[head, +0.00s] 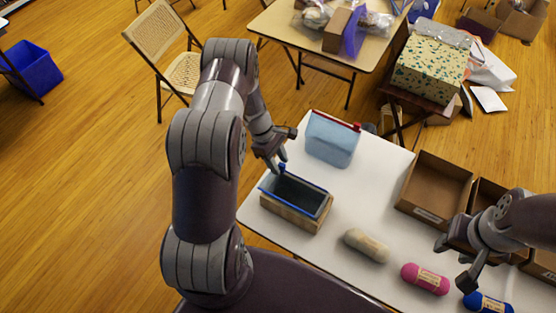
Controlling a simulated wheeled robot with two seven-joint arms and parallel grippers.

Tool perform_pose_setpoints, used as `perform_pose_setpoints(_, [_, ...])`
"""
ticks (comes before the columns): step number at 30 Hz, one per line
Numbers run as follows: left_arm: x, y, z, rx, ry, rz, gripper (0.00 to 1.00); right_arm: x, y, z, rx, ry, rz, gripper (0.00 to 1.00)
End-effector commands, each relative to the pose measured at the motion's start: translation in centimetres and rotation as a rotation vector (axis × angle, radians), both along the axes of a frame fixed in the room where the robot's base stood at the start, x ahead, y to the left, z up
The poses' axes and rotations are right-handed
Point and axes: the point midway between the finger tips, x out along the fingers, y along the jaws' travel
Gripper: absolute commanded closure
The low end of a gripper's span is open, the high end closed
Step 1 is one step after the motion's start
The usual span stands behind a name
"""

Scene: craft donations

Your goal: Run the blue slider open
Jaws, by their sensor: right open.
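A tan pouch or box (285,213) with a grey inside and blue edging stands on the white table. Its top appears open. A small blue piece, apparently the slider (282,168), is at its far edge. My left gripper (277,157) is just above that edge, with its fingertips at or very close to the blue piece. I cannot tell whether they grip it. My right gripper (457,263) is open and empty above the table's right part, away from the pouch.
A beige roll (367,245), a pink roll (425,279) and a blue roll (487,302) lie in front. Cardboard boxes (436,187) stand at the right.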

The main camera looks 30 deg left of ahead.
Motion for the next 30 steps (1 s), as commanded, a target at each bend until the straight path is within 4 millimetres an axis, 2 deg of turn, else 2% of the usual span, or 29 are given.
perform_pose_setpoints(5, [0.2, 0.5, 0.9, 0.002, -0.005, 0.0, 0.58, 0.0, 0.0, -0.6, 0.0, 0.0, 0.0, 0.57])
perform_pose_setpoints(8, [0.2, 1.4, 2.8, 0.003, -0.006, 0.0, 0.58, 0.0, 0.0, -1.6, 0.0, 0.0, 0.0, 0.57])
perform_pose_setpoints(12, [0.2, 3.0, 6.5, 0.003, -0.007, 0.002, 0.58, 0.0, 0.0, -2.9, 0.0, 0.0, 0.0, 0.57])
perform_pose_setpoints(18, [0.2, 4.5, 10.4, 0.001, -0.003, 0.001, 0.58, 0.0, 0.0, -3.8, 0.0, 0.0, 0.0, 0.57])
perform_pose_setpoints(22, [0.2, 4.9, 11.5, 0.0, 0.0, 0.0, 0.58, 0.0, 0.0, -4.0, 0.0, 0.0, 0.0, 0.57])
perform_pose_setpoints(30, [0.2, 4.9, 11.7, 0.0, 0.001, 0.0, 0.58, 0.0, 0.0, -3.9, 0.0, 0.0, 0.0, 0.57])
